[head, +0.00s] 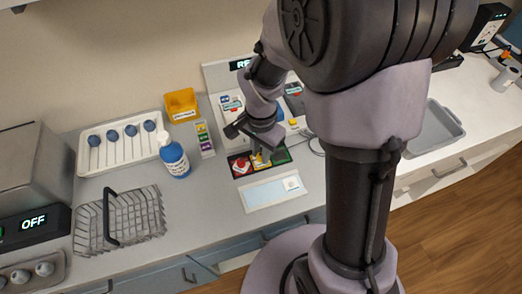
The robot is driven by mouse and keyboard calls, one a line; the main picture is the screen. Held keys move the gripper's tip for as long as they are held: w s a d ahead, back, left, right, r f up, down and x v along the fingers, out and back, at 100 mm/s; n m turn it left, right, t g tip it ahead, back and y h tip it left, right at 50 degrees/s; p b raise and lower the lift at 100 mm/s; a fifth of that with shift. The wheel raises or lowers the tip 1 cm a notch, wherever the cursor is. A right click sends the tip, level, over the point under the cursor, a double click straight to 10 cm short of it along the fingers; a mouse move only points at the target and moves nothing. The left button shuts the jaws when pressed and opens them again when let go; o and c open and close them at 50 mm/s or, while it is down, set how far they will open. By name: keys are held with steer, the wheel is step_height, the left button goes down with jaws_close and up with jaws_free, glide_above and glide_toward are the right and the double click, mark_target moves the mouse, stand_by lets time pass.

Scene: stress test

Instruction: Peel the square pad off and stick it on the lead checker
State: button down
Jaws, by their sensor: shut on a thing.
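My gripper (262,153) points down over the yellow middle section of a small red, yellow and green tray (252,174). It is shut on a small yellow thing (261,160), mostly hidden by the fingers; its shape cannot be told. A small white square pad (292,184) lies at the right end of a pale blue and white sheet (262,194) in front of the tray, apart from my gripper. Behind my wrist stands a pale device with a dark display (239,65), likely the lead checker; my arm covers much of it.
A blue-labelled bottle (174,160), a wire basket (140,213), a white tray of blue-tipped sticks (88,158) and a yellow bin (181,103) stand at left. A strip of coloured labels (204,140) lies near the bottle. A grey tray (436,130) is at right.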

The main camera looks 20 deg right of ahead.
stand_by(0.7)
steer(key=c, duration=1.6)
jaws_free()
steer(key=shift+o, duration=0.2)
steer(key=shift+r+p, duration=1.6)
steer(key=shift+r, duration=0.4)
steer(key=shift+o, duration=0.4)
steer(key=o, duration=0.5)
